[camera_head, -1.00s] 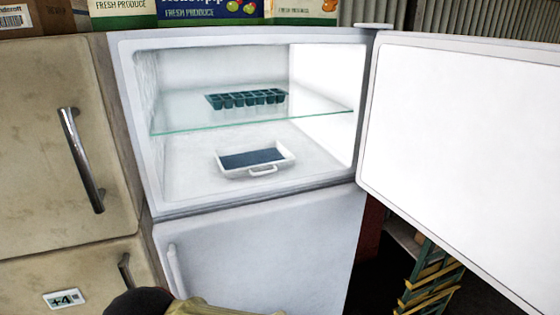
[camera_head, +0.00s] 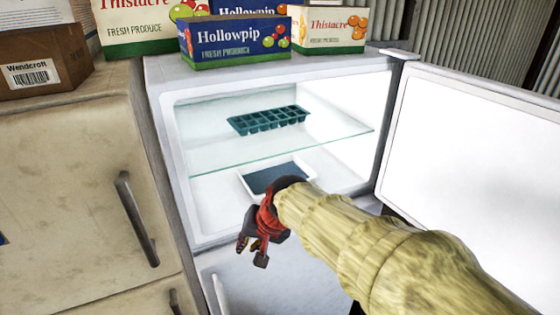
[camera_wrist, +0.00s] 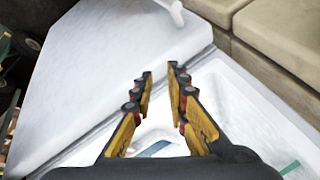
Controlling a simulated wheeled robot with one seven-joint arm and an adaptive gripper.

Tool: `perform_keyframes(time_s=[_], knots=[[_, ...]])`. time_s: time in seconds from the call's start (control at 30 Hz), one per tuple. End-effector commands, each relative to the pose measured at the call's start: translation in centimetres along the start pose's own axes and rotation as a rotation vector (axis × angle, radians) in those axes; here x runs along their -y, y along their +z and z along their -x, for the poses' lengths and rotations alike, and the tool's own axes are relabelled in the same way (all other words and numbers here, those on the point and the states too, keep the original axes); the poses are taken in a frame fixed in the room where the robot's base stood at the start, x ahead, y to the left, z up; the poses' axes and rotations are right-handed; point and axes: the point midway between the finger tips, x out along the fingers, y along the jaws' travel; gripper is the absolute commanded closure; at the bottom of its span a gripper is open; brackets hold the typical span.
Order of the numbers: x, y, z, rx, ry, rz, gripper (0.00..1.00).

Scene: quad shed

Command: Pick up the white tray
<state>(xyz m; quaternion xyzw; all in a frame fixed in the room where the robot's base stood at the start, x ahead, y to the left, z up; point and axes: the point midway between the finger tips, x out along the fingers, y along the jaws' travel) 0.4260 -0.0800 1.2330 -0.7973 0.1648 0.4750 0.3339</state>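The white tray (camera_head: 244,184) has a dark blue inside and lies on the floor of the open upper compartment, below the glass shelf. My arm hides its front and handle in the head view. In the wrist view, a small part of the tray (camera_wrist: 154,133) shows low between the fingers, mostly hidden by my gripper. My gripper (camera_head: 252,250) is in front of the compartment's lower edge, apart from the tray. In the wrist view my gripper (camera_wrist: 160,72) has its two yellow-and-black fingers spread, with nothing held between them.
A glass shelf (camera_head: 222,156) above the tray bears a teal ice-cube tray (camera_head: 268,120). The white fridge door (camera_head: 475,150) stands open at right. Produce boxes (camera_head: 235,45) stand on top. A beige cabinet (camera_head: 75,190) adjoins at left.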

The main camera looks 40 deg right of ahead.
Motion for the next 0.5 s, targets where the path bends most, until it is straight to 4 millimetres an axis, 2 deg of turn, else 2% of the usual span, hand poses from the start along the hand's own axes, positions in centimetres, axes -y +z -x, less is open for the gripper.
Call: perform_keyframes(time_s=[0.03,0.2,0.4,0.5], knots=[[0.1,-2.5,1.3,-0.003,0.003,-0.081,0.85],[-1.6,-9.0,2.1,-0.04,-0.002,-0.35,0.85],[-5.5,-15.7,3.1,-0.095,0.0,-0.658,0.85],[-7.7,-18.0,3.4,-0.122,0.003,-0.785,0.85]])
